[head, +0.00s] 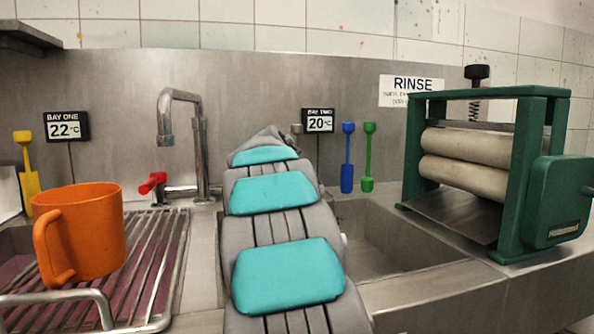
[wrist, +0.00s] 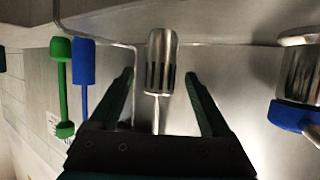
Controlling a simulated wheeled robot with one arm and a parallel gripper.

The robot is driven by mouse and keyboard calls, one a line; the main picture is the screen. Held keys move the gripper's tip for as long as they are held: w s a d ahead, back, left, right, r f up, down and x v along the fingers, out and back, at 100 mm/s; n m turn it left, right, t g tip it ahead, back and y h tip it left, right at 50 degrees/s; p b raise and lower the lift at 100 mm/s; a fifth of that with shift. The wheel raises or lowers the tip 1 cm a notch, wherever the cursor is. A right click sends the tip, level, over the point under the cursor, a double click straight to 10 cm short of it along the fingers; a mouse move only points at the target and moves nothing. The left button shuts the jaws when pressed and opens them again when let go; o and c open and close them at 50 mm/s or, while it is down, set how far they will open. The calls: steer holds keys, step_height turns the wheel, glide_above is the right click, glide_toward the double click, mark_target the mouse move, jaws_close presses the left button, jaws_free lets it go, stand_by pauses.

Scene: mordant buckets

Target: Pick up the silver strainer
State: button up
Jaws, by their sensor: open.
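The silver strainer (wrist: 161,50) is in the middle of the wrist view, a slotted metal cylinder on a thin stem. My gripper (wrist: 160,74) is open, with one dark green finger on each side of the strainer and a visible gap to both. The stem runs down behind the gripper's body, which hides its lower end. In the head view my arm covers the gripper and most of that spot. Only a small silver piece (head: 297,128) shows beside the arm, and I cannot tell for sure that it is the strainer's end.
Blue (head: 347,158) and green (head: 368,157) tools stand against the back wall, right of my arm. A tap with a blue handle (wrist: 291,116) shows at the wrist view's right. An orange mug (head: 95,232) stands on the left rack; a green roller press (head: 527,180) stands right.

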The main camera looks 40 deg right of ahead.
steer(key=shift+x, duration=1.25)
steer(key=shift+a, duration=0.1)
jaws_close()
